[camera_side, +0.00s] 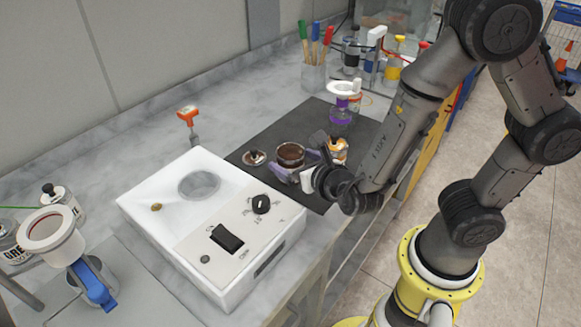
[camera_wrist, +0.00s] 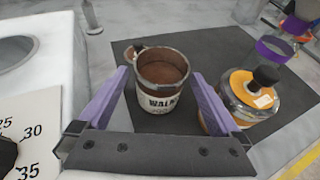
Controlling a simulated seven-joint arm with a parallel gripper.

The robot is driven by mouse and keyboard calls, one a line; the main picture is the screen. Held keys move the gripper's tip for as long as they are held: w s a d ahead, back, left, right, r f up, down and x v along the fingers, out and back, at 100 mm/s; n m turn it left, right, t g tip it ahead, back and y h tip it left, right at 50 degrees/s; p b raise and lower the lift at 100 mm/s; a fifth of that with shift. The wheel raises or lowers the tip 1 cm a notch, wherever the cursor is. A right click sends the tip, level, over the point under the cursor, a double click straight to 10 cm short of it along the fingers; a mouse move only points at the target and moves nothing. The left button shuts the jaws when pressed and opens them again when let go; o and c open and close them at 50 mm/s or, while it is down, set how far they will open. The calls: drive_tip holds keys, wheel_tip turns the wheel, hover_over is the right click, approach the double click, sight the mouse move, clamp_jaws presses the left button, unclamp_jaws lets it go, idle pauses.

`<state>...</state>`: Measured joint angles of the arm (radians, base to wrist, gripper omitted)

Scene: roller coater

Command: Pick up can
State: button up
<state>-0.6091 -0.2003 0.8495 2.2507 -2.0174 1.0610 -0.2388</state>
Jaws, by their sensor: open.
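The can (camera_wrist: 160,93) is a small open cup with a pale label reading "WALN..." and brown contents. It stands upright on the dark mat (camera_wrist: 206,48). In the side view the can (camera_side: 290,153) shows its brown top and rim. My gripper (camera_wrist: 165,85) has purple fingers, open, one on each side of the can in the wrist view. The can looks to be between or just beyond the fingertips; I cannot tell whether they touch it. In the side view my gripper (camera_side: 296,166) is low beside the can.
An orange-labelled jar with a black knob (camera_wrist: 252,95) stands close beside the right finger. A small lid (camera_side: 254,158) lies left of the can. The white coater machine (camera_side: 190,215) is at left. A purple-banded bottle (camera_side: 342,108) stands behind.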

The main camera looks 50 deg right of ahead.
sight(285, 165)
wheel_tip(285, 165, down, 2)
drive_tip(key=shift+f, duration=0.1)
drive_tip(key=shift+x, duration=2.65)
drive_tip(key=shift+s+f, duration=0.1)
drive_tip(key=shift+f, duration=0.05)
drive_tip(key=shift+c, duration=0.2)
drive_tip(key=c, duration=1.5)
